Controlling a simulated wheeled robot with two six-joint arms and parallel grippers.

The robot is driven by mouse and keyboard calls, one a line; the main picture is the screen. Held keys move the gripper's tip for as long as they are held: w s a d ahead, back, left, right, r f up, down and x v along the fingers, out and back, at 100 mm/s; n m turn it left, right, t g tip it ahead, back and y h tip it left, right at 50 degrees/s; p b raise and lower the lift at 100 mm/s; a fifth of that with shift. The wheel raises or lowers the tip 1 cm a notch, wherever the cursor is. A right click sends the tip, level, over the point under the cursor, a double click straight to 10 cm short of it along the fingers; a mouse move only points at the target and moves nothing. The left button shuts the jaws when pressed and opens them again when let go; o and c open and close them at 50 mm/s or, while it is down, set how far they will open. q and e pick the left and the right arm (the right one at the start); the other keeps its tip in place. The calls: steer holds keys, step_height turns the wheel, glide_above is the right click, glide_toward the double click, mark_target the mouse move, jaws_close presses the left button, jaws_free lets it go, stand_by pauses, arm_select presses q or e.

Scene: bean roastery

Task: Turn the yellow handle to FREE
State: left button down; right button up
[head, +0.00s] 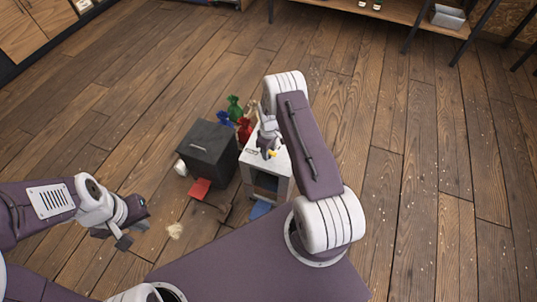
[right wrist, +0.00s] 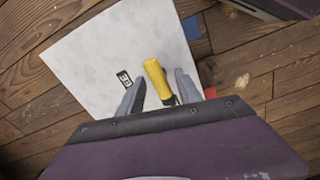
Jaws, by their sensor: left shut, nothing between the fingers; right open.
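The yellow handle (right wrist: 156,77) sits on the white top of a box (right wrist: 115,45). In the head view a small bit of the handle (head: 272,153) shows under my right gripper (head: 268,148), on the white box (head: 282,160). My right gripper (right wrist: 160,78) is open, with one finger on each side of the handle; I cannot tell whether either finger touches it. A small black-and-white label (right wrist: 124,79) lies left of the handle; its words are too small to read. My left gripper (head: 126,238) is shut and empty, low at the left, away from the box.
A dark grey box (head: 208,150) stands left of the white box. Green, blue and red bags (head: 235,108) stand behind them. A red piece (head: 200,188) and a blue piece (head: 261,209) lie in front. The wooden floor at the right is clear.

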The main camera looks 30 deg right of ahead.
step_height(320, 180, down, 2)
